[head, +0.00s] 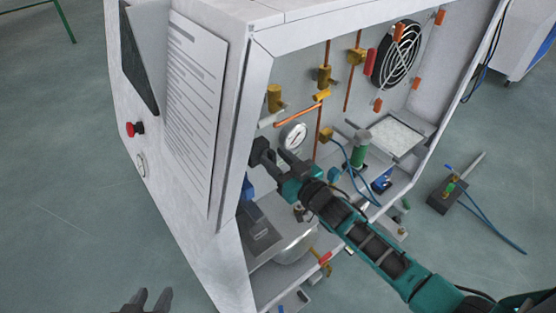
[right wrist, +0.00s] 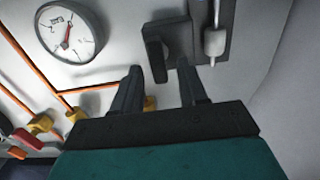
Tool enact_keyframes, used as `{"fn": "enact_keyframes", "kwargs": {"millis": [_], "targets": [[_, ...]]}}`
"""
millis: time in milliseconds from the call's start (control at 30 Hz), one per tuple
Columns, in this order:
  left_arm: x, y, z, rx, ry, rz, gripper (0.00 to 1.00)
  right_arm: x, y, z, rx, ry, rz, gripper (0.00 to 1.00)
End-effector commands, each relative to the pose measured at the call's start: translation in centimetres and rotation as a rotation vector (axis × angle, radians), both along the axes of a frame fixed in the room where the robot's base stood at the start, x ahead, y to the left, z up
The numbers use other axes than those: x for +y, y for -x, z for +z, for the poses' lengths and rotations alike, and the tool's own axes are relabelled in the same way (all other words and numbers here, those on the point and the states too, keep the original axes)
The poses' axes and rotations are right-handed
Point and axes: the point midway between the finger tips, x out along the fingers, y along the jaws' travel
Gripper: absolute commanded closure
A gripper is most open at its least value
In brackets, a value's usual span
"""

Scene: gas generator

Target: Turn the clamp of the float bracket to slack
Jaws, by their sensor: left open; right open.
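The float bracket (right wrist: 228,12) shows in the right wrist view as a dark plate on the pale wall, with a light grey float (right wrist: 215,42) on a thin vertical rod. Its clamp is a dark block with a protruding handle (right wrist: 154,56), left of the float. My right gripper (right wrist: 158,70) is open, its fingertips close to the handle, one on each side of it in the picture. I cannot tell whether they touch it. In the head view the right gripper (head: 276,163) reaches into the cabinet and largely hides the bracket. My left gripper (head: 150,297) is open and empty, outside the cabinet at the bottom left.
A pressure gauge (head: 293,136) and copper pipes with brass valves (head: 324,77) are on the cabinet's back wall. The cabinet's front edge post (head: 236,130) stands just left of the right gripper. A fan (head: 400,55) is at upper right.

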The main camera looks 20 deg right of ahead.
Motion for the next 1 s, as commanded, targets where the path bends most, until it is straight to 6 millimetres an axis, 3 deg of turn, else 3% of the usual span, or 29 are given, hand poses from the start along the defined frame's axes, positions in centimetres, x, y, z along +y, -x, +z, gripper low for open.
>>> {"fn": "enact_keyframes", "kwargs": {"millis": [67, 500, 1000], "targets": [[0.02, 0.00, -0.04, 0.000, -0.001, 0.001, 0.57, 0.01, 0.01, 0.01, 0.000, 0.000, 0.000, 0.59], [0.20, 0.01, -0.20, 0.001, -0.003, 0.003, 0.57, -0.01, 0.04, 0.02, -0.001, 0.001, 0.000, 1.00], [0.26, 0.03, -0.09, 0.002, -0.004, 0.005, 0.57, 0.09, 0.08, 0.03, -0.024, 0.065, 0.000, 1.00]]}}
